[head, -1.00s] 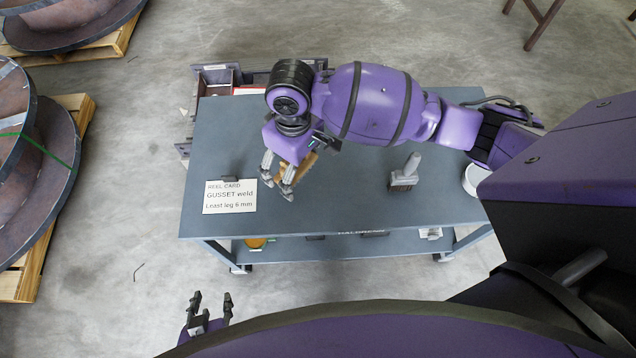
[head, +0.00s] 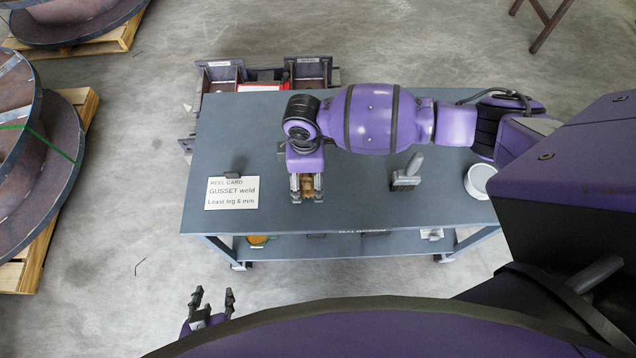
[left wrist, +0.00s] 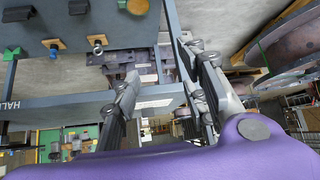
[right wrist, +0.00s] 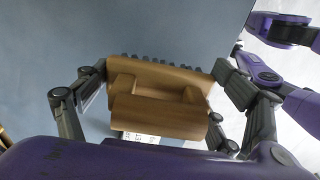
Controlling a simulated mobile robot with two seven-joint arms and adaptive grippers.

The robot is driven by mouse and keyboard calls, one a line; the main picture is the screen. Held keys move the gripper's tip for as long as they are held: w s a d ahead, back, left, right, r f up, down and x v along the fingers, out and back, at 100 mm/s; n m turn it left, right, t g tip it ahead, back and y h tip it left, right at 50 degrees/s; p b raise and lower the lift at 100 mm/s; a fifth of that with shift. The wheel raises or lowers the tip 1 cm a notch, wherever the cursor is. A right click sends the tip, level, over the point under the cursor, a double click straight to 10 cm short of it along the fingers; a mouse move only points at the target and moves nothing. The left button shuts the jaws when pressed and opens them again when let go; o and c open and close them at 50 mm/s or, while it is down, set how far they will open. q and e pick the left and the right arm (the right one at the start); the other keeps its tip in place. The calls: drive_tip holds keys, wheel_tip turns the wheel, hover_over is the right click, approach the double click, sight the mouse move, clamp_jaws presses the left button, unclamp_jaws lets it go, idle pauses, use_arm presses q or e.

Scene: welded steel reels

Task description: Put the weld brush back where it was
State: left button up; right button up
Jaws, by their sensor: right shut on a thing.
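A wooden brush (right wrist: 160,100) with a raised grip and a row of dark bristles along its far edge is between the fingers of my right gripper (right wrist: 160,82). In the head view the brush (head: 307,184) shows as a small brown piece between the fingertips of my right gripper (head: 308,193), over the left-middle of the blue-grey table (head: 350,185). I cannot tell whether it touches the tabletop. My left gripper (head: 211,300) is open and empty, low in front of the table; its parted fingers also show in the left wrist view (left wrist: 165,78).
A grey-handled brush-like tool (head: 408,173) stands right of my right gripper. A white round container (head: 480,181) is at the right edge. A reel card (head: 232,193) is at the left. Bins (head: 222,74) stand behind the table. A lower shelf (head: 340,246) holds small items.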

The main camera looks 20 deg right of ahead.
drive_tip(key=shift+d+f, duration=0.5)
drive_tip(key=shift+f, duration=0.05)
drive_tip(key=f, duration=0.1)
drive_tip(key=d+f, duration=0.1)
drive_tip(key=f, duration=0.2)
drive_tip(key=shift+s+d+f, duration=0.25)
drive_tip(key=shift+d+f, duration=0.05)
drive_tip(key=shift+f, duration=0.2)
drive_tip(key=shift+f, duration=0.1)
drive_tip(key=o, duration=1)
wheel_tip(320, 180, up, 12)
drive_tip(key=shift+p, duration=0.4)
